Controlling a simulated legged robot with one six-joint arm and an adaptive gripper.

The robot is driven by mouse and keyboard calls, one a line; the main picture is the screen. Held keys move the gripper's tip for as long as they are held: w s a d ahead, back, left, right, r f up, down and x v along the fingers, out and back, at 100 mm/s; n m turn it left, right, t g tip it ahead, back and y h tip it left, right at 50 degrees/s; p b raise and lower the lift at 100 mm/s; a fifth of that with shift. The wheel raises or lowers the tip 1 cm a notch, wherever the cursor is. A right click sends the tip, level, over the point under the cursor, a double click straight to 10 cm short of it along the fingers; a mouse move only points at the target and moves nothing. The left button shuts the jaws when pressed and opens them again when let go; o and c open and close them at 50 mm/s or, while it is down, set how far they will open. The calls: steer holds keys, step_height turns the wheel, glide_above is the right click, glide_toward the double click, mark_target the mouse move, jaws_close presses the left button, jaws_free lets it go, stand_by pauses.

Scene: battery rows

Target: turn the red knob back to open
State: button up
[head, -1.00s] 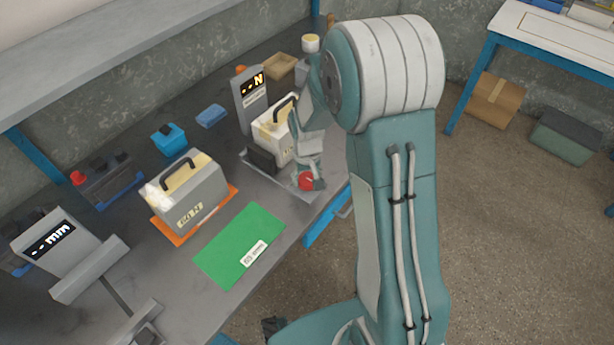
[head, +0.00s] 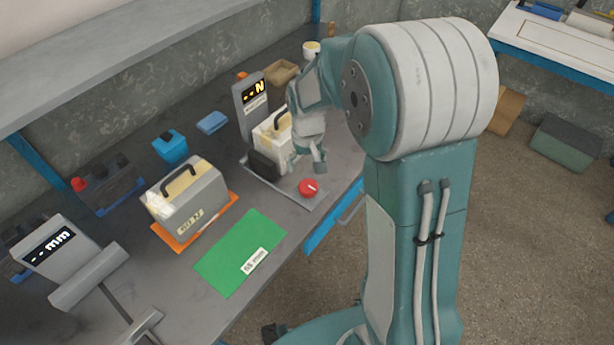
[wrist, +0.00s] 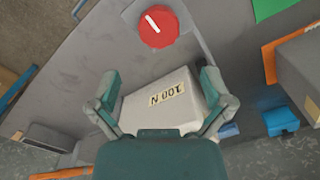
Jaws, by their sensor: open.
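The red knob (head: 308,188) sits at the near right corner of a grey metal plate (head: 290,196), and its white pointer line shows. In the wrist view the red knob (wrist: 160,28) lies beyond the fingertips, with its white line slanting to the upper left. My gripper (head: 305,164) is open above the plate, just behind the knob and apart from it. In the wrist view my gripper (wrist: 160,80) has its two fingers spread with nothing gripped. A pale block labelled 100 N (wrist: 168,98) shows between and below the fingers.
The pale block (head: 270,135) with a black handle stands on the plate beside a grey display post (head: 250,105). Another handled block (head: 187,195) stands on an orange mat (head: 232,203). A green mat (head: 235,262) lies near the table's front edge. Free floor is to the right.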

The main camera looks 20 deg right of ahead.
steer(key=shift+r, duration=1.85)
steer(key=s+r+t, duration=0.2)
steer(key=s+r, duration=0.5)
steer(key=s, duration=0.3)
steer(key=s+r+t, duration=0.3)
steer(key=s+r, duration=0.4)
steer(key=s, duration=0.4)
steer(key=shift+m+t, duration=0.3)
